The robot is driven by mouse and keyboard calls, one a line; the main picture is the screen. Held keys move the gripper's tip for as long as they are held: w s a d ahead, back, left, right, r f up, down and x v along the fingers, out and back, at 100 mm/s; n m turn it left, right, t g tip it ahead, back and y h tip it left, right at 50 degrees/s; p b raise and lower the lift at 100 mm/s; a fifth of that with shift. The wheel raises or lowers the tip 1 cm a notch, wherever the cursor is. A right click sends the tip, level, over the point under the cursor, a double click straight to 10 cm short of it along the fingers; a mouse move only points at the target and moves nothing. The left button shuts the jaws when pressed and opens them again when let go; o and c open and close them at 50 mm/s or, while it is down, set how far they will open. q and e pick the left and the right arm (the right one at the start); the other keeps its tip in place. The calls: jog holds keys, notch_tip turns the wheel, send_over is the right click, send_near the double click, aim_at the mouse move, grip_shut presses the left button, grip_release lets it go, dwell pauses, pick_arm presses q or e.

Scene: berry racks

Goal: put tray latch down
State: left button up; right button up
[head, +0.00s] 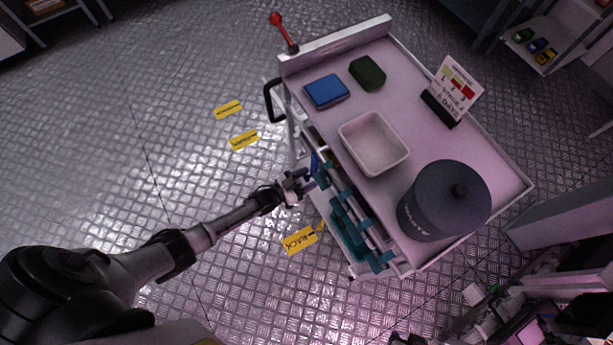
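A white cart (400,72) carries teal trays (347,222) in its left side, below the top. My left gripper (303,183) is at the cart's left side, by the upper end of these trays. A small blue piece (314,162) shows right beside its fingertips; I cannot tell whether they touch. No part is clearly recognizable as the tray latch. The fingers are too small to tell open from shut. A red-knobbed lever (280,25) stands up at the cart's far left corner. My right gripper is not clearly in view.
On the cart top are a blue box (326,91), a dark green box (367,72), a white bin (356,130), a dark lidded bucket (427,217) and a sign (455,88). Yellow labels (244,140) mark the floor.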

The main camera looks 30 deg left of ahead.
pick_arm(q)
jog(key=shift+o, duration=0.3)
jog(key=shift+a, duration=0.1)
jog(key=shift+s+a, duration=0.2)
jog(key=shift+s, duration=0.15)
jog(key=p+v, duration=0.3)
jog(key=v, duration=1)
